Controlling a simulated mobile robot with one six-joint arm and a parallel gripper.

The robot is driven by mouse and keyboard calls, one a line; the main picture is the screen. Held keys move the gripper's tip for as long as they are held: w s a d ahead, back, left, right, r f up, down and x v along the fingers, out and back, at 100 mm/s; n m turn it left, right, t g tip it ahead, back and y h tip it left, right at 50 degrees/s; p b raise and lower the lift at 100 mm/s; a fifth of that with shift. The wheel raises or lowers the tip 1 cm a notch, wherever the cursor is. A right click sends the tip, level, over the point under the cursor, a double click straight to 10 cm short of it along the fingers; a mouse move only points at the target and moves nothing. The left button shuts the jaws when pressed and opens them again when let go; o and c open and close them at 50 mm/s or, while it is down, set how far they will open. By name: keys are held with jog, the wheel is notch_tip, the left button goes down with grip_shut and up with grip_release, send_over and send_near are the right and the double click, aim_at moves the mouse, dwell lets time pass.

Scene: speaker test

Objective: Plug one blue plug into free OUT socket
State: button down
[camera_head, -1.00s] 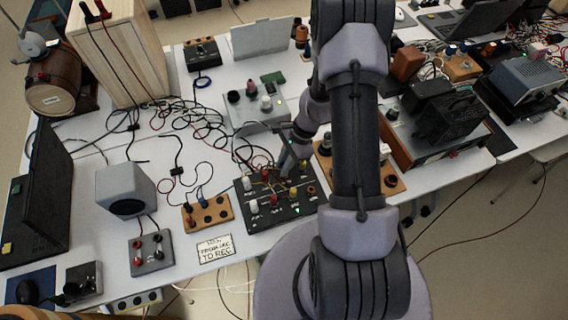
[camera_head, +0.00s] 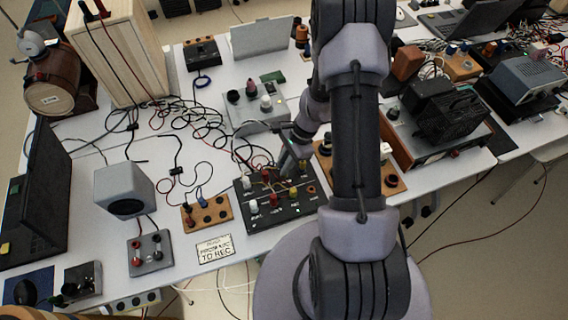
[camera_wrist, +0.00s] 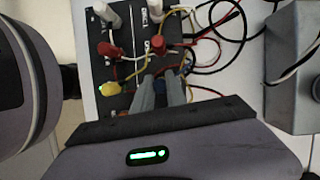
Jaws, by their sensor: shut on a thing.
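A black patch panel (camera_head: 262,220) with red, white and yellow plugs stands near the front table edge. In the wrist view the panel (camera_wrist: 128,68) fills the upper middle, with a yellow plug (camera_wrist: 109,89) at its left and red plugs (camera_wrist: 159,40) above my fingers. My gripper (camera_wrist: 161,84) is low over the panel's near side, its two fingers close together. It is shut on a blue plug (camera_wrist: 160,87), mostly hidden between the fingers. I cannot tell whether its tip is in a socket. In the head view my gripper (camera_head: 287,163) is at the panel's far side.
A wooden socket block (camera_head: 220,213) with a red and a blue plug sits left of the panel. A grey speaker (camera_head: 112,182) and a sign (camera_head: 214,249) are nearby. Tangled cables lie behind, near a grey box (camera_head: 245,118). Another wooden block (camera_head: 325,165) is close on the right.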

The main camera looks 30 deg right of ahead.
jog(key=shift+f+b, duration=0.6)
jog(key=shift+f, duration=0.15)
jog(key=c, duration=1.3)
grip_release()
jog(key=shift+r, duration=0.15)
jog(key=shift+r+p, duration=2.8)
jog(key=shift+r, duration=0.9)
